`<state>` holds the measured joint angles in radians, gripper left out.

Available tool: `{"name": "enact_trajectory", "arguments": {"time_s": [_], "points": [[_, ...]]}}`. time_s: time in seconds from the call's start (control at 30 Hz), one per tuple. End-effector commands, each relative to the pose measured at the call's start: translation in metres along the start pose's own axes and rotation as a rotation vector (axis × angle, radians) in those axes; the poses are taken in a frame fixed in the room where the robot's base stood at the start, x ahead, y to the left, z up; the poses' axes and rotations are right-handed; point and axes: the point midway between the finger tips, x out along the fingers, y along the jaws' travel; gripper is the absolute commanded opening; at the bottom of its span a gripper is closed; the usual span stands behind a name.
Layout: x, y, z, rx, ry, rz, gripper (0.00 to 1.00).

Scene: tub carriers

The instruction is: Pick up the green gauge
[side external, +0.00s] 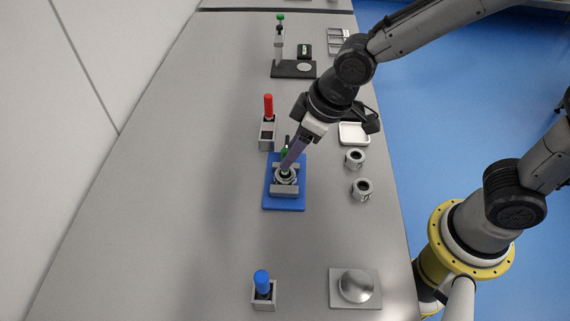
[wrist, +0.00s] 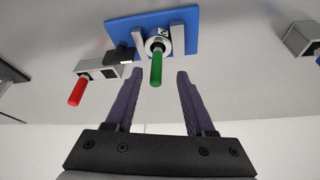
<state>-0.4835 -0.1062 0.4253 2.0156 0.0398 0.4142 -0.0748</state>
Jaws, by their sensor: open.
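The green gauge (wrist: 156,70) shows in the wrist view as a green handle at the ring part (wrist: 158,44) on a blue fixture plate (wrist: 120,24). My gripper (wrist: 158,76) is open, with one purple finger on each side of the handle's lower end; I cannot tell whether they touch it. In the side view my gripper (side external: 287,168) is tilted over the blue plate (side external: 285,207). It hides much of the gauge, and only a bit of green (side external: 284,154) shows beside the fingers.
A red-handled gauge (side external: 268,105) stands in a grey holder (side external: 265,143) behind the plate. A blue-handled one (side external: 262,281) stands near the front. Two grey rings (side external: 361,187) and a white tray (side external: 354,141) lie right. A black-based stand (side external: 284,73) with a green top is farther back.

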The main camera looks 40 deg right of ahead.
Motion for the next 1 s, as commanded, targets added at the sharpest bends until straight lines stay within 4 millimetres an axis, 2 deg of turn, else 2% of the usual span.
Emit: {"name": "enact_trajectory", "arguments": {"time_s": [0.33, 0.47, 0.67, 0.9, 0.97, 1.0], "points": [[0.044, 0.005, 0.002, 0.002, -0.005, 0.0, 0.54], [0.051, 0.005, 0.002, 0.001, -0.001, 0.0, 0.54], [0.051, 0.005, 0.001, 0.001, 0.0, 0.0, 0.54], [0.051, 0.005, 0.001, 0.001, 0.0, 0.0, 0.13], [0.051, 0.005, 0.001, 0.001, 0.0, 0.0, 0.02], [0.051, 0.005, 0.001, 0.001, 0.0, 0.0, 0.0]]}}
